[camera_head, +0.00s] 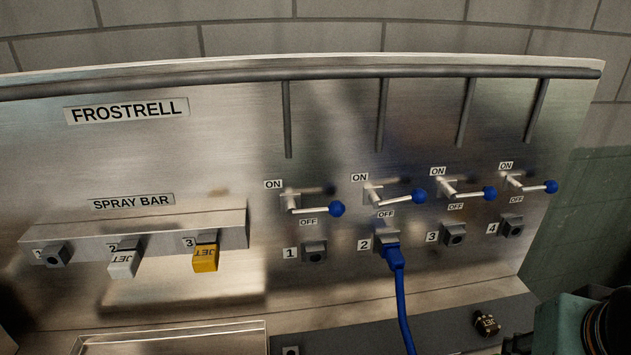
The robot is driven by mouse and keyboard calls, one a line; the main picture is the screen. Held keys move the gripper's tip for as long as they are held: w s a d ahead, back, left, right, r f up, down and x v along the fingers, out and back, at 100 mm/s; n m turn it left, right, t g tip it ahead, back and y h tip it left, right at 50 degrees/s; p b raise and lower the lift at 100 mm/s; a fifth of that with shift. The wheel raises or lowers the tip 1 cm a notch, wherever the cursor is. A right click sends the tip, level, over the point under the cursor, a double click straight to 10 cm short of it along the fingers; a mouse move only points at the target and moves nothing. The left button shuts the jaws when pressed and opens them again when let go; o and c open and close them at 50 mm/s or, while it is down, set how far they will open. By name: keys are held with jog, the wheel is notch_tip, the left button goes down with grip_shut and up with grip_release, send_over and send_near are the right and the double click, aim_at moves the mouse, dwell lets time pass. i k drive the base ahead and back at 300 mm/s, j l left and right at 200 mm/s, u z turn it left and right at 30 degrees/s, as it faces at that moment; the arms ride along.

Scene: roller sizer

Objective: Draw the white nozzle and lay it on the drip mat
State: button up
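The white nozzle (122,264), marked JET, sits in socket 2 of the spray bar (170,226) on the left of the steel panel. It points out and down. A yellow nozzle (206,260), also marked JET, sits in socket 3 to its right. Socket 1 (55,256) on its left holds no nozzle. I cannot make out the drip mat for certain; a shallow metal-rimmed rectangle (175,333) is cut off by the bottom edge below the spray bar. My gripper does not show; a teal and black part at the lower right looks like my arm.
Several blue-knobbed levers (337,209) line the panel above numbered ports. A blue plug with a hose (397,275) fills port 2 and hangs down. A dark nozzle-like piece (487,323) lies on the grey deck at the lower right. The space before the spray bar looks clear.

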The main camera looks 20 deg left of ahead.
aim_at(124, 266)
jog(key=u, duration=2.4)
jog(key=k+u, duration=0.1)
jog(key=u, duration=0.3)
jog(key=j+u, duration=0.1)
jog(key=u, duration=0.25)
jog(key=k+j+u, duration=0.1)
jog(key=u, duration=0.3)
jog(key=j+u, duration=0.1)
jog(key=u, duration=0.3)
jog(key=k+l+z, duration=0.1)
jog(key=l+z, duration=0.4)
